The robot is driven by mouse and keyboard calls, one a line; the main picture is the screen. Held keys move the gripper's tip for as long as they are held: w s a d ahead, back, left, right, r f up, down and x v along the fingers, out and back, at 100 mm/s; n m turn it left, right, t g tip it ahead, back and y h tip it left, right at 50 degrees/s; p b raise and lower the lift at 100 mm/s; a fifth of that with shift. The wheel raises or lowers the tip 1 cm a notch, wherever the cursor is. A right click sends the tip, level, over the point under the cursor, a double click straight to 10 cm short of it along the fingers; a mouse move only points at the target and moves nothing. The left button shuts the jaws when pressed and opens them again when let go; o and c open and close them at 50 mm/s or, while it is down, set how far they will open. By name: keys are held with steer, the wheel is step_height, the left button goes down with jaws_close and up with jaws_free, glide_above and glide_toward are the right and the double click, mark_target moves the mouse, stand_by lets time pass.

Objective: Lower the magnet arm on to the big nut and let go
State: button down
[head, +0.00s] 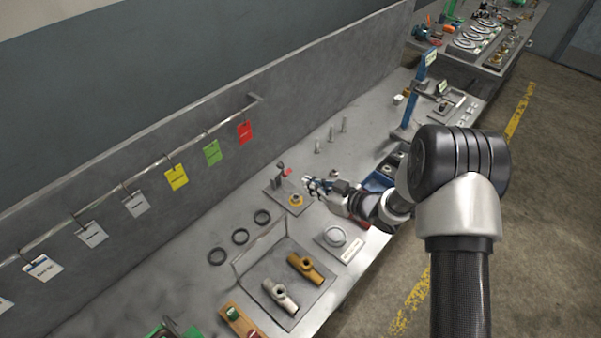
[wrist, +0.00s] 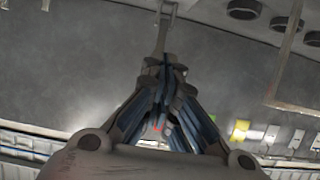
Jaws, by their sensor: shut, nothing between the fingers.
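A grey plate (head: 273,189) on the bench carries a small dark upright post with a red piece (head: 287,172), which looks like the magnet arm's stand. A brassy yellow round part (head: 296,201) sits on the plate's near side; I cannot tell whether it is the big nut. My gripper (head: 307,183) is just right of the post, above or beside the plate. In the wrist view my gripper (wrist: 167,68) has its fingers together and looks empty. A thin grey bar (wrist: 162,35) shows just past the fingertips; I cannot tell whether they touch.
Several dark rings (head: 240,237) lie left of the plate. A round disc on a plate (head: 335,237) and a fixture with two valve bodies (head: 292,285) are nearer. Blue bins (head: 379,181) stand to the right. A back wall with hanging tags (head: 176,177) bounds the far side.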

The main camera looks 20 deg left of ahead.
steer(key=shift+s+d+f, duration=0.2)
steer(key=shift+d, duration=0.55)
steer(key=shift+s+d+f, duration=0.15)
steer(key=shift+s+d, duration=0.05)
steer(key=shift+d, duration=0.5)
